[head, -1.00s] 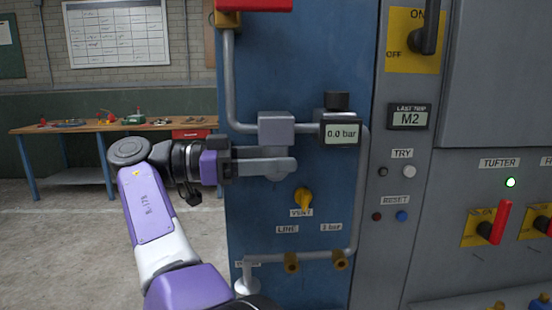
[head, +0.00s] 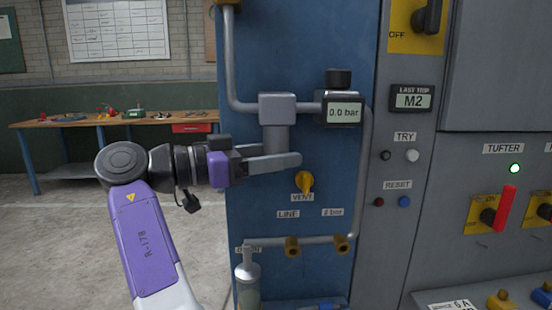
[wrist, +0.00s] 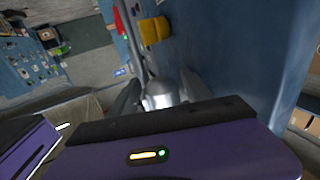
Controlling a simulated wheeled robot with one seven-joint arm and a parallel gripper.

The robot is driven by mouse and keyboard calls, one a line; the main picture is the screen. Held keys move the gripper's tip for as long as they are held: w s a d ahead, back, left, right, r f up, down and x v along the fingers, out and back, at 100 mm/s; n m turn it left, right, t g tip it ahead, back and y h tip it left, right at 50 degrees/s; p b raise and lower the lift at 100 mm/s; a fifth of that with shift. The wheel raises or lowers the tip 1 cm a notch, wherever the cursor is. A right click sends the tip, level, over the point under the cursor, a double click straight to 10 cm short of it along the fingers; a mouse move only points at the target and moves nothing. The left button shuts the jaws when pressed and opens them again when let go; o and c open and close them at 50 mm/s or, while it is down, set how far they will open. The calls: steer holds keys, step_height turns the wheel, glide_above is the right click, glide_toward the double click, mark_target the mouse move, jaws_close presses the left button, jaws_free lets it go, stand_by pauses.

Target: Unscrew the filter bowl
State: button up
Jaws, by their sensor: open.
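The filter bowl (head: 277,139) is a grey cylinder hanging upright below a square grey filter head (head: 277,108) on the blue panel. No gap shows between bowl and head. My gripper (head: 279,158) comes in from the left, level, with its fingers apart on either side of the bowl's lower part. The near finger hides the bowl's lower end in the head view. In the wrist view, the bowl's rounded silver end (wrist: 160,92) shows between the open fingers. I cannot tell whether either finger touches it.
A gauge (head: 344,112) reading 0.0 bar sits right of the head. A yellow vent knob (head: 304,182) is close below right of the fingertips. Pipes frame the area. The floor left of the panel is clear before a workbench (head: 95,123).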

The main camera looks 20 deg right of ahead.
steer(key=shift+n+t+b, duration=0.3)
steer(key=shift+n+t, duration=0.9)
steer(key=shift+t, duration=0.6)
steer(key=n+t+y, duration=0.1)
steer(key=n+t, duration=0.1)
steer(key=t, duration=0.1)
steer(key=n+t+y, duration=0.3)
steer(key=t, duration=0.1)
steer(key=shift+r+n+t+y+p, duration=0.1)
steer(key=shift+n+t+y+p, duration=0.2)
steer(key=shift+n+t+y, duration=0.4)
steer(key=n+t+y+p, duration=0.2)
steer(key=shift+d+r+t+y, duration=0.1)
steer(key=shift+t+y, duration=0.2)
steer(key=shift+y, duration=0.1)
steer(key=shift+n+t+y+p, duration=0.5)
steer(key=shift+n+t+y, duration=0.1)
steer(key=shift+n+y, duration=0.35)
steer(key=shift+y, duration=0.25)
